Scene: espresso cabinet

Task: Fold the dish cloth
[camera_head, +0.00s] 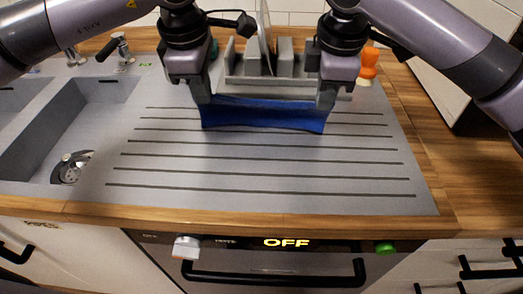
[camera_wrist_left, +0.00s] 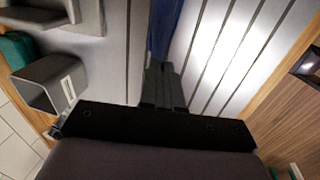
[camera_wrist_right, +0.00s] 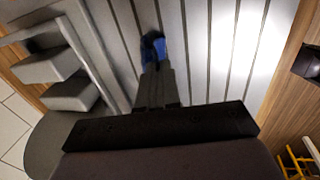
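The dish cloth (camera_head: 264,116) is blue and hangs between my two grippers in the head view, stretched from side to side above the far part of the drainboard. My left gripper (camera_head: 203,100) is shut on its left end, and the cloth shows beyond the fingers in the left wrist view (camera_wrist_left: 162,30). My right gripper (camera_head: 326,102) is shut on its right end, and a blue piece shows at the fingertips in the right wrist view (camera_wrist_right: 153,48). I cannot tell if the cloth's lower edge touches the drainboard.
The ribbed grey drainboard (camera_head: 260,170) is clear in front of the cloth. A grey dish rack (camera_head: 285,85) stands right behind it. A sink (camera_head: 70,130) opens at the left. An orange-topped shaker (camera_head: 368,66) stands at the back right. The counter's wooden edge (camera_head: 230,215) runs along the front.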

